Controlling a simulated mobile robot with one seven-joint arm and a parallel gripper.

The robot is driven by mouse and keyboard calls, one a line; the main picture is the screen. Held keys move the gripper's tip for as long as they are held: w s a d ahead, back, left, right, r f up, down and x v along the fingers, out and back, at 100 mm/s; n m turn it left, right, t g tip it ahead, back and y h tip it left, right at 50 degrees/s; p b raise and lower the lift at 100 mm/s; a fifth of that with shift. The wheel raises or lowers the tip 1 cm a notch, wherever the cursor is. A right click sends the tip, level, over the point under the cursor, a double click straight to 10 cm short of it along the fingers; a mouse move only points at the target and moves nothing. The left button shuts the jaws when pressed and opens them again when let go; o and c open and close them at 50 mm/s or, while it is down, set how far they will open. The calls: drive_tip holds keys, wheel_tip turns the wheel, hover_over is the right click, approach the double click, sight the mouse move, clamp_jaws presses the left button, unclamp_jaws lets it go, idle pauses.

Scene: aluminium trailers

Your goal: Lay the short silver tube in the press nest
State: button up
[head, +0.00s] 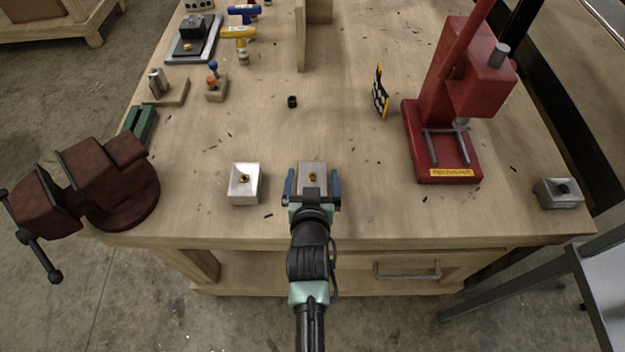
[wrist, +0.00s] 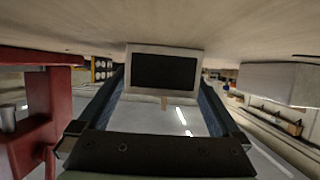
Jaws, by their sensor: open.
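My gripper (head: 312,187) is open, with one blue finger on each side of this tube. In the wrist view the tube's pale-rimmed dark end (wrist: 165,72) shows between the fingertips; I cannot tell whether they touch it. The press nest, seen as two grey rails (head: 433,150) on the red base of the press (head: 450,110), is to the right and is empty. The tube's near end is hidden by my gripper in the head view.
A similar silver block (head: 245,190) lies to the left, and another (head: 558,194) at the far right. A dark red vise (head: 110,180) stands at the left edge. A checkered marker plate (head: 380,92) stands left of the press. The bench between tube and press is mostly clear.

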drive_tip(key=shift+r, duration=0.1)
drive_tip(key=c, duration=1.4)
